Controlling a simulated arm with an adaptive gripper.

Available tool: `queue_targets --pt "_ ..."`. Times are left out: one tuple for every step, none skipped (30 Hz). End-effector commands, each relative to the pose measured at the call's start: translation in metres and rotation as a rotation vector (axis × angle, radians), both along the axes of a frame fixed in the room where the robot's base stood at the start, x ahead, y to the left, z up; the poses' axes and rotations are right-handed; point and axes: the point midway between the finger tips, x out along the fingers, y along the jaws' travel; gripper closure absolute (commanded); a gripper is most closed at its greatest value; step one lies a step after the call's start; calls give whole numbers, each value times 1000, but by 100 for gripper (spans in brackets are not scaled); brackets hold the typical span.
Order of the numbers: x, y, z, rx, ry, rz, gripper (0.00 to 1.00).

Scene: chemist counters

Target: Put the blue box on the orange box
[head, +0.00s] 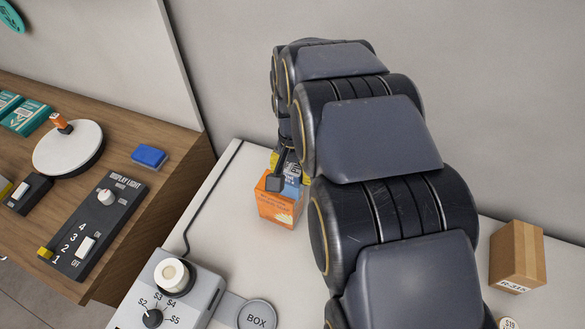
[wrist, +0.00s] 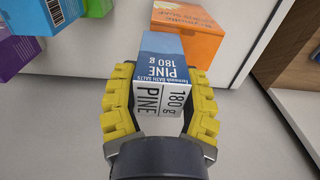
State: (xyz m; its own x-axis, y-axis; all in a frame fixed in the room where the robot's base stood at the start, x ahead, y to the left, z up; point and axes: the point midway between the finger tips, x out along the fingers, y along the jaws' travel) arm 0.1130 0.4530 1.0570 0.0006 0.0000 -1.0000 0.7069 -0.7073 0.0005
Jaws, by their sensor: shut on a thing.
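The blue box (wrist: 163,66), a blue and white carton marked PINE 180 g, is between the yellow-padded fingers of my gripper (wrist: 160,85) in the wrist view. My gripper is shut on it. The orange box (wrist: 192,32) is just beyond the blue box there and partly covered by it. In the head view the orange box (head: 278,207) stands on the white counter. A little of the blue box (head: 291,188) shows at its top, beside my gripper (head: 284,172), mostly hidden by my arm. I cannot tell whether the two boxes touch.
In the head view, a brown carton (head: 518,256) stands at right, a control panel (head: 178,290) at front, and a wooden counter (head: 165,190) at left.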

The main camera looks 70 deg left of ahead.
Motion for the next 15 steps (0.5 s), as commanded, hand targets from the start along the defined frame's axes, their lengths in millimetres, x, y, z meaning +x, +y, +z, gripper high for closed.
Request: queue_targets --pt "0 0 -1 0 0 0 46" --pt "0 0 0 0 0 0 33" --pt "0 0 0 0 0 0 27" --pt "0 0 0 0 0 0 27" --pt "0 0 0 0 0 0 27" --pt "0 0 0 0 0 0 27" --pt "0 0 0 0 0 0 27" --pt "0 0 0 0 0 0 27" --pt "0 0 0 0 0 0 27" --pt "0 0 0 0 0 0 27" --pt "0 0 0 0 0 0 27" --pt "0 0 0 0 0 0 27" --pt "0 0 2 0 0 0 27" --pt "0 0 3 0 0 0 27" --pt "0 0 7 1 -1 0 27"
